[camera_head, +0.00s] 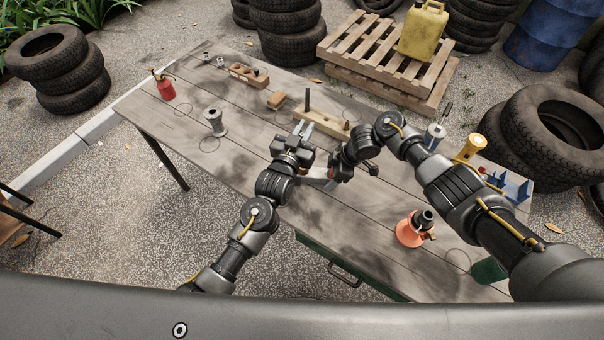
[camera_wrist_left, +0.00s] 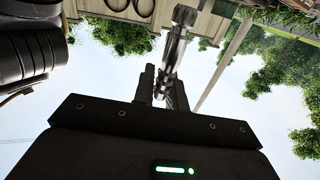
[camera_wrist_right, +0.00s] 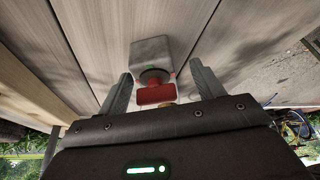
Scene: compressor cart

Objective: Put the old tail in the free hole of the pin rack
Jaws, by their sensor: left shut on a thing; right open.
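My left gripper (camera_head: 304,129) is raised over the middle of the table. In the left wrist view it (camera_wrist_left: 163,88) is shut on a slim, stepped metal tail (camera_wrist_left: 177,48), which sticks out past the fingertips. The tail is too small to make out in the head view. A long wooden block (camera_head: 318,122) with a dark upright post and a short pin lies beyond the left gripper. A second wooden block (camera_head: 248,75) with holes lies at the far left; I cannot tell which is the pin rack.
On the table (camera_head: 400,188) stand a red oil can (camera_head: 163,86), a grey spool (camera_head: 215,122), a small wooden piece (camera_head: 276,100), an orange-based item (camera_head: 411,230) and a yellow-topped item (camera_head: 472,147). A blue holder (camera_head: 513,185) is at the right. The left front tabletop is clear.

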